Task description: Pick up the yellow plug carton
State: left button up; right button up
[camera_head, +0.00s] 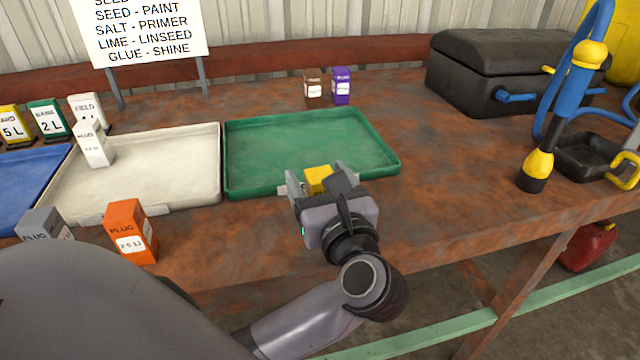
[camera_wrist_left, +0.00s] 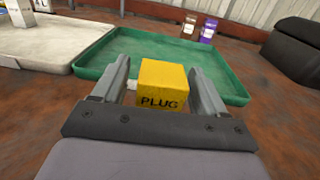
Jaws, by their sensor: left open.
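The yellow plug carton (camera_head: 318,178) stands at the near edge of the green tray, partly hidden by my gripper in the head view. In the left wrist view the yellow carton (camera_wrist_left: 163,84) shows the word PLUG and sits between the two fingers. My left gripper (camera_head: 316,177) is open, with one finger on each side of the carton. In the wrist view a gap shows between the carton and each finger of the left gripper (camera_wrist_left: 161,80). The carton's lower part is hidden. My right gripper is not in view.
The green tray (camera_head: 232,190) is empty behind the carton. A white tray (camera_head: 150,190) holds a white plug carton (camera_head: 95,146). An orange carton (camera_head: 130,232) and a grey one (camera_head: 45,224) stand in front. Brown (camera_head: 313,86) and purple (camera_head: 341,86) cartons stand behind.

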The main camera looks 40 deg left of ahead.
pick_arm(q)
jog(key=shift+w+a, duration=0.3)
jog(key=shift+a, duration=0.1)
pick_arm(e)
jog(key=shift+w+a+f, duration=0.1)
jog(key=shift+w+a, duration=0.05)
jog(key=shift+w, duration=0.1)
pick_arm(q)
jog(key=shift+s, duration=0.1)
jog(key=c, duration=1.1)
jog(key=shift+o, duration=0.2)
jog(key=shift+r, duration=0.1)
jog(key=shift+r+p, duration=0.65)
jog(key=shift+r, duration=0.1)
notch_tip(320, 180, up, 10)
jog(key=p, duration=0.7)
jog(key=shift+r, duration=0.1)
notch_tip(320, 180, up, 8)
jog(key=p, duration=0.6)
jog(key=shift+r, duration=0.15)
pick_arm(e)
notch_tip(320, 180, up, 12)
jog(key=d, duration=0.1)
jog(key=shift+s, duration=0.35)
